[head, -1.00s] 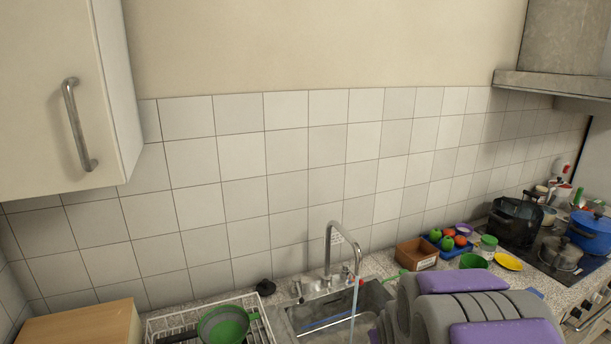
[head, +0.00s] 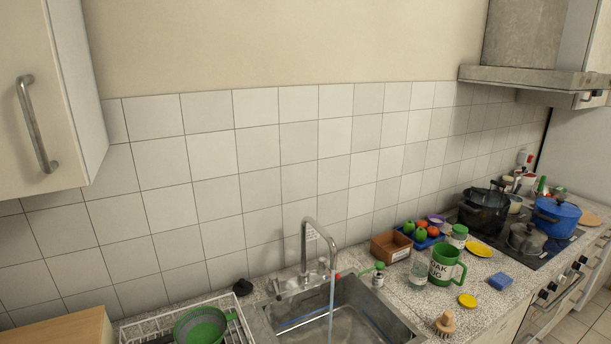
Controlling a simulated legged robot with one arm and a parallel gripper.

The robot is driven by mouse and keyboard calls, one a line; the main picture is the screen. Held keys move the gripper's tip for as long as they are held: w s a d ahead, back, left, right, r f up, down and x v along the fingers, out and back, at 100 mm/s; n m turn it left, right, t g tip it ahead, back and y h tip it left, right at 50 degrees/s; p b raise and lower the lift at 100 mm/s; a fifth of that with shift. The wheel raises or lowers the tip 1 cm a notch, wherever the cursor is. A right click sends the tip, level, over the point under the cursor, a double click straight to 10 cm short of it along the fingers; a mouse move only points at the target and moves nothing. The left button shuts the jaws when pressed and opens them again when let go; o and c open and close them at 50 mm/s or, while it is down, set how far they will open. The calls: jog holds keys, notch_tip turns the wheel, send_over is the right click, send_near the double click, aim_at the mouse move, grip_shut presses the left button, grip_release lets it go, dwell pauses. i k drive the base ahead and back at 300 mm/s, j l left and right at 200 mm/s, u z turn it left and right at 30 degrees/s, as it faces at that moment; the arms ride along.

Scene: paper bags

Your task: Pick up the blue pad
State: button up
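A small blue pad (head: 500,281) lies flat on the speckled countertop (head: 480,304), to the right of the sink and close to the front edge by the stove. A green mug (head: 446,265) with a white label stands to its left. A small yellow disc (head: 467,300) lies to its front left, and a yellow plate (head: 479,249) lies behind it. Nothing covers the pad. My gripper is not in view.
The sink (head: 345,312) has a tap (head: 305,245) with water running. A wooden brush (head: 444,324), a clear glass (head: 418,274) and a small bottle (head: 378,277) stand near it. Pots, including a blue one (head: 556,215), stand on the stove. A dish rack (head: 247,327) is left of the sink.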

aim_at(500, 281)
jog(key=z, duration=1.35)
jog(key=i+l+u, duration=0.35)
jog(key=i+l, duration=1.35)
jog(key=l, duration=0.1)
